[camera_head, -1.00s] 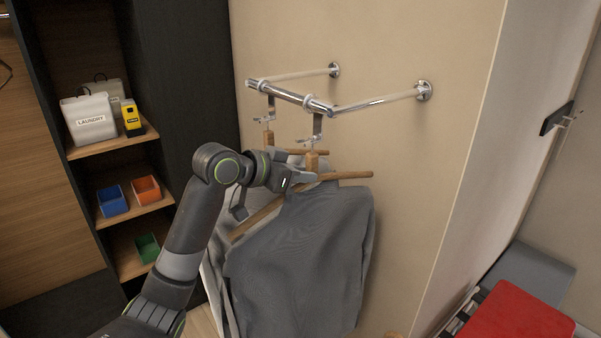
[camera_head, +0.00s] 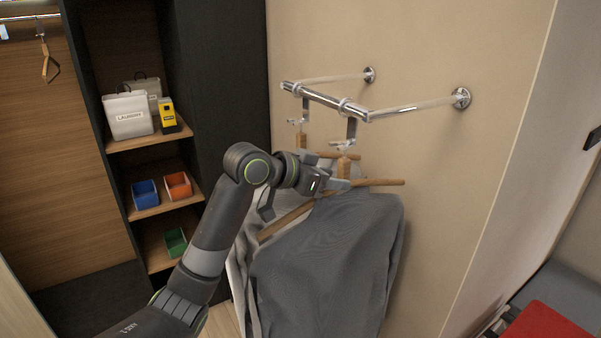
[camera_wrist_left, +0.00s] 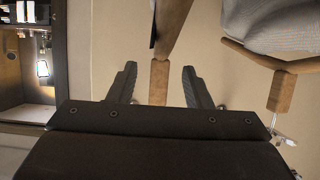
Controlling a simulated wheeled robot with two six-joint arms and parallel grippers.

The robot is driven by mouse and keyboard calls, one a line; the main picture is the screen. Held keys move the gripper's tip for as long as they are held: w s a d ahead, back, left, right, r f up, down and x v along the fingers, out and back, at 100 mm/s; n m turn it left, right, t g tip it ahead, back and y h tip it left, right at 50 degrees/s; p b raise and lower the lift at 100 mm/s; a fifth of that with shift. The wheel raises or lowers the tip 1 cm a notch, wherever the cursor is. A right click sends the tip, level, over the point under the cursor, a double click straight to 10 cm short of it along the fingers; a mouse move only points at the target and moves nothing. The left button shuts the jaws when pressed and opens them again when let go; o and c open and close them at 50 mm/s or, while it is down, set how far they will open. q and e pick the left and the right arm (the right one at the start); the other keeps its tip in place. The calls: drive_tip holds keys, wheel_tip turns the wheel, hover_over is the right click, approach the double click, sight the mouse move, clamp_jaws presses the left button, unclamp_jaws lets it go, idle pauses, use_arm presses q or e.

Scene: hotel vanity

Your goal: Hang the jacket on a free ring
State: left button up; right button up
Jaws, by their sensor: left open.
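A grey jacket (camera_head: 325,255) hangs on a wooden hanger (camera_head: 380,182) below the right ring (camera_head: 347,106) of the chrome rail. The hanger's hook meets a metal holder under that ring. My left gripper (camera_head: 338,178) is at this hanger's neck. In the left wrist view its open fingers (camera_wrist_left: 158,84) stand on either side of a wooden neck (camera_wrist_left: 159,75), with gaps visible. A second wooden hanger (camera_head: 302,140) hangs below the left ring (camera_head: 297,88), with a light grey garment behind the jacket. My right gripper is out of view.
The chrome rail (camera_head: 322,99) stands out from the beige wall on two arms. At left, shelves hold laundry containers (camera_head: 128,115), a yellow box (camera_head: 167,112) and small coloured bins (camera_head: 178,186). An empty hanger (camera_head: 48,65) hangs in the wardrobe. A red surface (camera_head: 545,322) lies at lower right.

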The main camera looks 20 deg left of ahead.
use_arm(q)
drive_tip(key=b+v, duration=0.6)
drive_tip(key=v, duration=1.1)
drive_tip(key=shift+s+d+f, duration=0.1)
drive_tip(key=shift+f, duration=0.05)
